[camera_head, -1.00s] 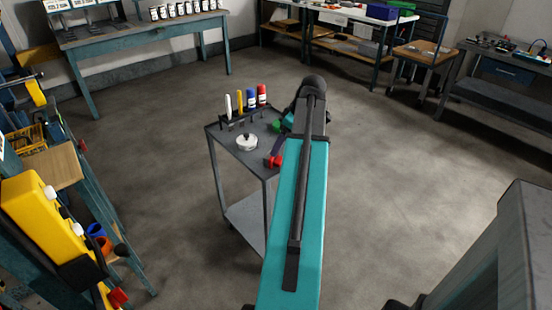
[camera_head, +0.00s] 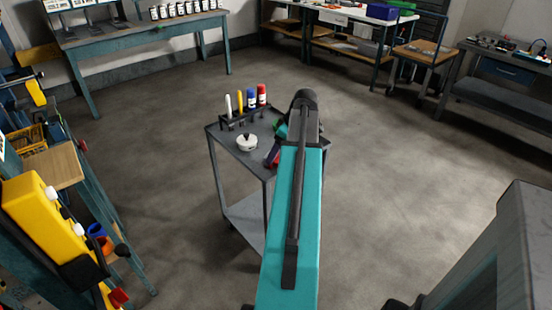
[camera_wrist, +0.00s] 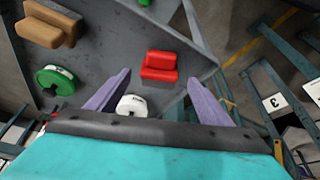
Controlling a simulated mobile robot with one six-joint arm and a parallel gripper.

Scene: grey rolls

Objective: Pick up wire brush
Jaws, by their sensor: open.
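My gripper (camera_wrist: 159,78) is open in the wrist view, its two purple fingers apart with nothing between them. It is over the grey cart top (camera_wrist: 112,52). A red block-like object (camera_wrist: 160,68) lies just beyond the fingertips. A tan, stepped block (camera_wrist: 48,25) lies at the upper left; it may be the wire brush, but no bristles show and I cannot tell. In the head view, my arm hides the right part of the grey cart (camera_head: 222,135) and most of my gripper.
A green round object (camera_wrist: 55,80) and a white round object (camera_wrist: 131,105) lie on the cart. In the head view, several upright markers (camera_head: 240,102) stand in a rack at its back. A yellow machine (camera_head: 40,215) is at left. Open floor lies right of the cart.

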